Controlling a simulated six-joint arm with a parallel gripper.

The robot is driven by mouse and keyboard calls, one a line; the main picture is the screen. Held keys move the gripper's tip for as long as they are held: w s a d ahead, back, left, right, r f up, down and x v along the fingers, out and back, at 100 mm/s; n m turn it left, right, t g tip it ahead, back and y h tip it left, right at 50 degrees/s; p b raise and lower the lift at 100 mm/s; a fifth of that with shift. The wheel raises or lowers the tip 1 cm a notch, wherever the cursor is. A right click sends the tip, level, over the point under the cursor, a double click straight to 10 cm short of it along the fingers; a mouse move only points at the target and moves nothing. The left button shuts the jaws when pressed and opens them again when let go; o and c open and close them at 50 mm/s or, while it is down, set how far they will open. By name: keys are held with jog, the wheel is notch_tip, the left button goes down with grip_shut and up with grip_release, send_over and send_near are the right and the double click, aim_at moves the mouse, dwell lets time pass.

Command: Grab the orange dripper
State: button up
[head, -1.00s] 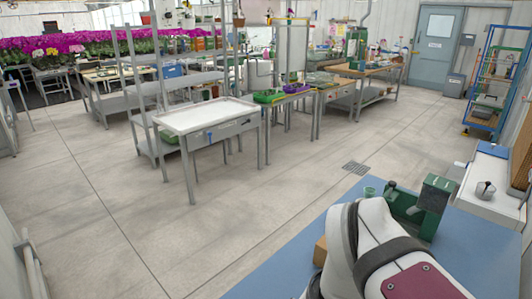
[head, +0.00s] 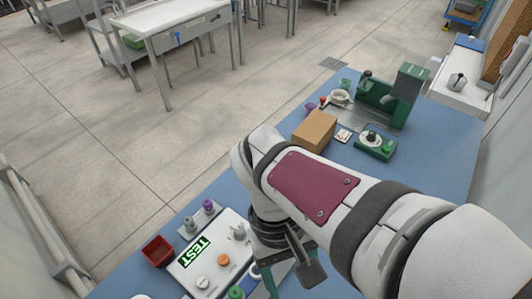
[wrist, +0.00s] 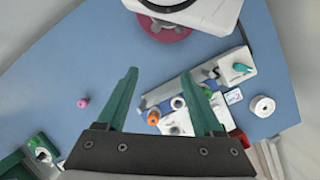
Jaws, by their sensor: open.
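The orange dripper (head: 223,260) is a small round orange piece on a white panel (head: 190,256) at the lower middle of the head view. A white round piece and a green one (head: 235,292) are near it. In the head view my gripper is largely hidden by my arm, just right of the panel.
A cardboard box (head: 314,131) and a green machine (head: 392,98) stand farther back on the blue table. Bare blue surface lies left of my arm.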

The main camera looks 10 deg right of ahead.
jog(key=w+a+f+n+t+h, duration=0.35)
jog(key=a+n+h, duration=0.25)
jog(key=a+n, duration=0.3)
jog(key=w+a+f+n+t+h, duration=0.35)
jog(key=a+n+h, duration=0.2)
jog(key=n, duration=0.55)
jog(key=shift+y, duration=0.25)
jog(key=x, duration=1.3)
jog(key=shift+w+d+r, duration=0.1)
jog(key=shift+w+d, duration=0.05)
jog(key=shift+d, duration=0.3)
grip_shut()
